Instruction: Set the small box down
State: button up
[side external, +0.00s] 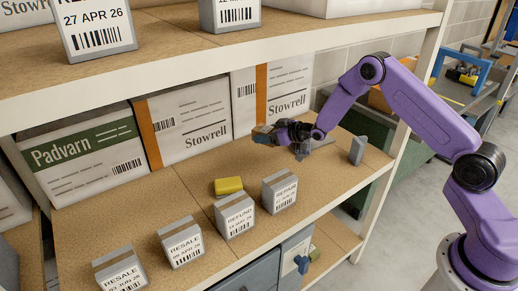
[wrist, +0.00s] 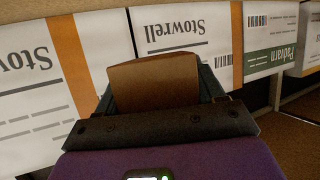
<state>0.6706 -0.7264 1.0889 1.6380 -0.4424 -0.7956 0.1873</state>
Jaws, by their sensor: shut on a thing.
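My gripper (side external: 268,134) reaches in from the right over the middle shelf board (side external: 190,185) and is shut on the small box. In the wrist view the small box (wrist: 155,80) is plain brown and sits between the two dark fingers. In the side view the small box (side external: 261,132) is tiny and partly covered by the fingers. It appears to be held above the board, in front of the large white Stowrell cartons (side external: 185,125); the exact gap beneath it is hard to tell.
A yellow block (side external: 228,186) lies behind REFUND. A grey upright piece (side external: 357,150) stands at the right. The upper shelf (side external: 180,50) overhangs. Bare board lies between cartons and blocks.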

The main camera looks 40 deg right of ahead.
jog(key=w+f, duration=0.4)
jog(key=f, duration=0.1)
jog(key=shift+w+f, duration=0.25)
jog(key=shift+f, duration=1.5)
jog(key=shift+s+f, duration=0.1)
jog(key=shift+f, duration=0.15)
